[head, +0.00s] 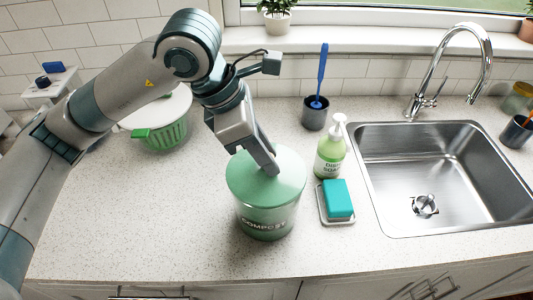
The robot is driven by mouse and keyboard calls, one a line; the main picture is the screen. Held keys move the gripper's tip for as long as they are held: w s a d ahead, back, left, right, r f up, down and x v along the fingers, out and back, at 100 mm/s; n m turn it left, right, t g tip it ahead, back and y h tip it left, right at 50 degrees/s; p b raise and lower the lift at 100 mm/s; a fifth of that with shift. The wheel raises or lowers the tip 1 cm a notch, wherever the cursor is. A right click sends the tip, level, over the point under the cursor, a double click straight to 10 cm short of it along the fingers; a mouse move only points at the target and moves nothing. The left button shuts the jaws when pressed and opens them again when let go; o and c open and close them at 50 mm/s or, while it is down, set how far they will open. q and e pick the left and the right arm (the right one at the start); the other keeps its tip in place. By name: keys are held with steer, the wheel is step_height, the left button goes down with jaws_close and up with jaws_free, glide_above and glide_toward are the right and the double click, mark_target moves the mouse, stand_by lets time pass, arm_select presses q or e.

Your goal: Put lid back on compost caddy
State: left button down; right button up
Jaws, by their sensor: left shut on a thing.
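The green compost caddy (267,222) stands upright on the counter near its front edge, with the word COMPOST on its side. Its round pale green lid (246,182) covers the top of the caddy and looks about level. I cannot tell whether the lid is fully seated or slightly above the rim. My left gripper (271,170) comes down from above and is shut at the middle of the lid. The lid's handle is hidden by the fingers. My right gripper is not in view.
A dish soap bottle (330,158) and a teal sponge on a tray (338,199) stand close to the caddy's right. A brush holder (314,118) is behind. The steel sink (440,180) is at right, a green colander (165,135) at left. The left front counter (130,230) is clear.

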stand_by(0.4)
arm_select(q)
steer(key=c, duration=1.4)
jaws_free()
steer(key=shift+c, duration=0.2)
steer(key=shift+o, duration=0.5)
steer(key=o, duration=0.4)
steer(key=shift+c, duration=0.2)
steer(key=shift+r, duration=0.15)
steer(key=shift+r+p, duration=0.35)
steer(key=shift+r, duration=0.9)
steer(key=shift+r+p, duration=0.5)
steer(key=shift+r, duration=1.65)
